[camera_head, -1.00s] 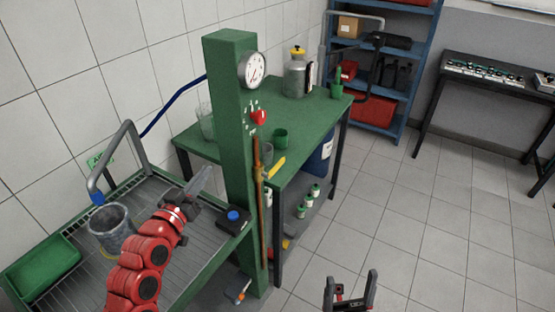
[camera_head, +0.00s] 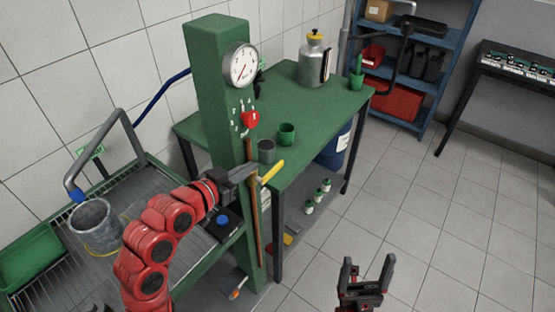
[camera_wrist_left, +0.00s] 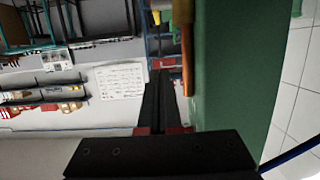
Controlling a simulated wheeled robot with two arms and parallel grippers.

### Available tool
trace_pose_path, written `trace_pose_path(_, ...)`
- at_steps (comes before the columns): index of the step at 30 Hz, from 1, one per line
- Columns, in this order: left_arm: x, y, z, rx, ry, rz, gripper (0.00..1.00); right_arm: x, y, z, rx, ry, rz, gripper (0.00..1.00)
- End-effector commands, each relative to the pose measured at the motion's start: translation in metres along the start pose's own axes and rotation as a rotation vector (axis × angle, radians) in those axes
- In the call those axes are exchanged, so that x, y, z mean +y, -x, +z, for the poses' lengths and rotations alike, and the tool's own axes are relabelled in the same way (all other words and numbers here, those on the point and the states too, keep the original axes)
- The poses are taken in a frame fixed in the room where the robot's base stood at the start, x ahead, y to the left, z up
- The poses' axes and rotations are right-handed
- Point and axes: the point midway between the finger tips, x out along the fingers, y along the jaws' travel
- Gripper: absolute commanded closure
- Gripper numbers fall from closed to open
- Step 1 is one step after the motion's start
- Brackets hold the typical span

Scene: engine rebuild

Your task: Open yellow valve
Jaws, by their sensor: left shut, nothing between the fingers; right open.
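The yellow valve handle (camera_head: 272,171) sticks out to the right from the copper pipe (camera_head: 251,215) on the green column. It slants up to the right. My left gripper (camera_head: 253,171) is shut and empty, with its tips at the pipe near the handle's lower left end; I cannot tell if they touch it. My right gripper (camera_head: 367,275) is open and empty over the floor.
The green column (camera_head: 215,90) carries a gauge (camera_head: 240,65) and a red knob (camera_head: 250,119). A green table (camera_head: 330,115) stands behind it with cups and a canister (camera_head: 314,65). A metal bucket (camera_head: 95,225) stands on the left bench. The floor at right is clear.

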Motion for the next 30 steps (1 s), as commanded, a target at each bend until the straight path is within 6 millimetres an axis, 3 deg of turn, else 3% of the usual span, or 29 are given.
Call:
trace_pose_path(11, 0.001, -0.009, -0.001, -0.003, 0.002, 0.004, 1.00, 0.000, -0.005, -0.001, 0.000, 0.000, 0.000, 0.19)
trace_pose_path(26, 0.001, -0.101, -0.002, -0.005, 0.002, 0.002, 1.00, 0.002, -0.039, -0.007, 0.000, 0.000, 0.000, 0.19)
trace_pose_path(30, 0.000, -0.105, 0.021, -0.007, 0.003, -0.001, 1.00, 0.002, -0.047, -0.008, 0.000, 0.000, 0.000, 0.19)
